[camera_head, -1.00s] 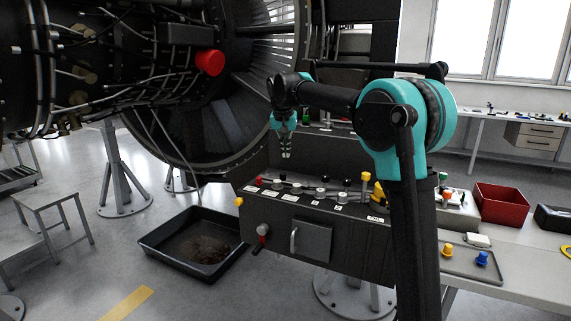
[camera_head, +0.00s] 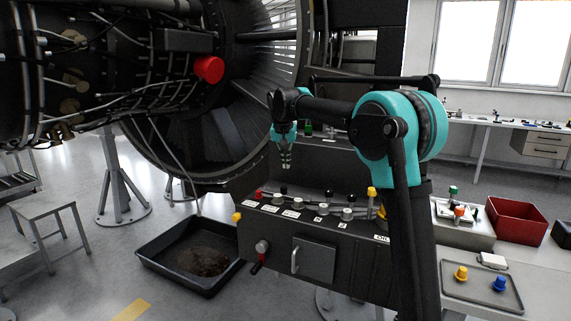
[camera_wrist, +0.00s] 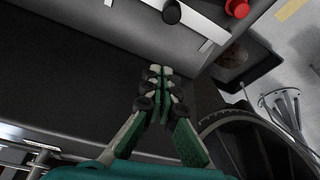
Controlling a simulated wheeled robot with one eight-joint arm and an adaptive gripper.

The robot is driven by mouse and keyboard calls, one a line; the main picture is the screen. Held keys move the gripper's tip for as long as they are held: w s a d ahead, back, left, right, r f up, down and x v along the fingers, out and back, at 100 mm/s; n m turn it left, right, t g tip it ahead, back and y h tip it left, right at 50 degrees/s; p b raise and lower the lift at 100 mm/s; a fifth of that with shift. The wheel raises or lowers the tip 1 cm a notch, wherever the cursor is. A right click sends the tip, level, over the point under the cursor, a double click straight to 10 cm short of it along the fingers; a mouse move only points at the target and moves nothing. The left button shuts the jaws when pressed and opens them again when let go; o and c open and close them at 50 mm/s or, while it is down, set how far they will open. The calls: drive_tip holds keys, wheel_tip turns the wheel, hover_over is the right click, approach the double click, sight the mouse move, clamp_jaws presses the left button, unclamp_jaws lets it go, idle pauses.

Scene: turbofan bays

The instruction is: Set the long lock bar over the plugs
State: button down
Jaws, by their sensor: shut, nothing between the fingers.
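A row of plugs with pale round tops (camera_head: 322,209) stands along the sloped top of the dark console, above white labels. Several black knobs (camera_head: 329,193) rise just behind them, with a red knob (camera_head: 258,193) at the left end and a yellow one (camera_head: 372,191) at the right. My gripper (camera_head: 286,165) hangs above and behind the row, fingers pointing down, shut and empty. In the wrist view its fingertips (camera_wrist: 160,72) meet over dark surface, apart from a black knob (camera_wrist: 172,12) and a red knob (camera_wrist: 237,8).
A small tray (camera_head: 480,288) with a yellow and a blue peg lies on the right bench. A red bin (camera_head: 515,220) stands behind it. A black drip pan (camera_head: 190,255) sits on the floor left of the console. The large engine (camera_head: 200,130) fills the left background.

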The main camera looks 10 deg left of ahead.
sight(283, 187)
drive_tip(key=x, duration=0.7)
drive_tip(key=shift+s+a, duration=0.15)
drive_tip(key=shift+s, duration=1.05)
drive_tip(key=shift+s+f, duration=0.1)
drive_tip(key=shift+s, duration=0.7)
drive_tip(key=shift+s+a, duration=0.2)
drive_tip(key=shift+s, duration=0.25)
drive_tip(key=shift+s+a, duration=0.2)
drive_tip(key=shift+s, duration=0.3)
